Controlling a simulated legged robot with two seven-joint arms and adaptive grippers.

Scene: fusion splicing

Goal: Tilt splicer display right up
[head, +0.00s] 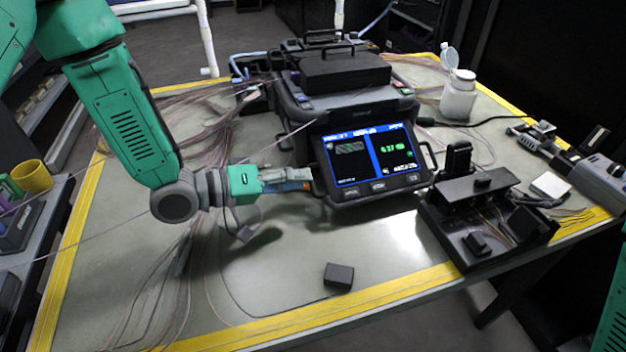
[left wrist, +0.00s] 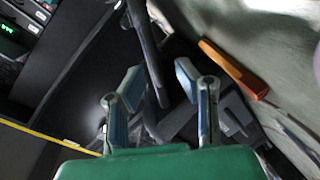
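The splicer display (head: 370,158) is on the front of the dark fusion splicer (head: 355,108), its lit screen facing forward and slanted. Dark handles stand at its left and right sides, and a row of buttons runs under the screen. My left gripper (head: 303,180) is at the left side of the display, close to the left handle. In the left wrist view the fingers of my left gripper (left wrist: 158,88) are apart, with the dark handle bar (left wrist: 146,50) between and beyond them. I cannot tell whether they touch it. My right gripper is out of view.
A black fixture (head: 485,215) stands right of the display. A white bottle (head: 459,96) is behind it. A small black box (head: 339,276) lies near the yellow front edge. Loose fibres spread over the table's left side. The table (head: 285,260) in front of the display is mostly bare.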

